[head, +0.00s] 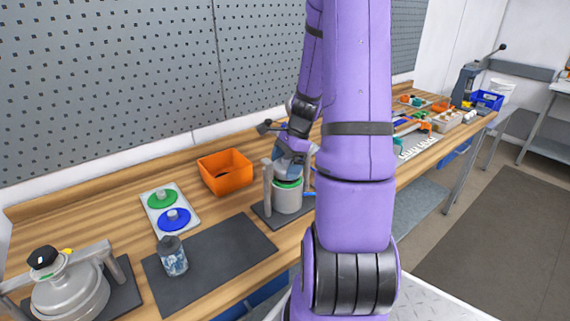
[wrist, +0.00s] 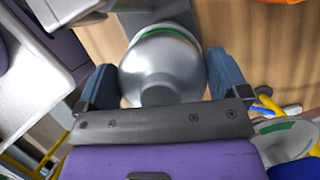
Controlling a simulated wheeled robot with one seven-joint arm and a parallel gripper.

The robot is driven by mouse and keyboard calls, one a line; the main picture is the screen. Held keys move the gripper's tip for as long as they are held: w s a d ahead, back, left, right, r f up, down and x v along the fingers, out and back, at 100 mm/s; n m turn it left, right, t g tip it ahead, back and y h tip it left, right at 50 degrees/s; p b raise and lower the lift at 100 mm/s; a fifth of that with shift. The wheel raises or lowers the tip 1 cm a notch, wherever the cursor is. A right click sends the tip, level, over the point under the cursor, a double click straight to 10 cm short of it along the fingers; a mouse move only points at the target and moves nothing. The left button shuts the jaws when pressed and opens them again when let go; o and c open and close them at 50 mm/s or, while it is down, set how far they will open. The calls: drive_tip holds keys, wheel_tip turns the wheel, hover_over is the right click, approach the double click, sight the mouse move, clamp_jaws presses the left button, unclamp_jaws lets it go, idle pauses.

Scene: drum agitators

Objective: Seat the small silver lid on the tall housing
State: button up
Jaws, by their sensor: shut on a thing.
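The tall housing (head: 287,200) is a grey cylinder with a green ring near its top, standing on a dark mat beside an upright post, partly hidden by my arm. My gripper (head: 291,157) is directly over its top. In the wrist view, the small silver lid (wrist: 160,65) is a shiny dome between the two blue-grey fingers of my gripper (wrist: 160,82), which is shut on it. A green arc shows just behind the lid's far edge. Whether the lid touches the housing or is just above it, I cannot tell.
An orange bin (head: 225,173) and a white tray (head: 170,212) with green and blue discs stand left of the housing. A dark jar (head: 172,256) stands on a mat. A large silver lidded vessel (head: 70,288) is at the front left. A pegboard wall runs behind.

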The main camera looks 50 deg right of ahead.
drive_tip(key=shift+f, duration=0.35)
idle(1.8)
drive_tip(key=o, duration=0.9)
drive_tip(key=shift+o, duration=0.2)
drive_tip(key=v, duration=1)
drive_tip(key=shift+r, duration=0.4)
drive_tip(key=s+a+r+n+h, duration=0.1)
drive_tip(key=a+r+n, duration=0.4)
drive_tip(key=a, duration=0.3)
drive_tip(key=s+a+r+n+t+h, duration=0.1)
drive_tip(key=a+r+n, duration=0.3)
drive_tip(key=a+n, duration=0.3)
drive_tip(key=s+a+r+n+h, duration=0.2)
drive_tip(key=a+r+n, duration=0.25)
drive_tip(key=a, duration=0.35)
drive_tip(key=s+a+r+n+t, duration=0.2)
drive_tip(key=s+a+n, duration=0.4)
drive_tip(key=shift+a, duration=0.25)
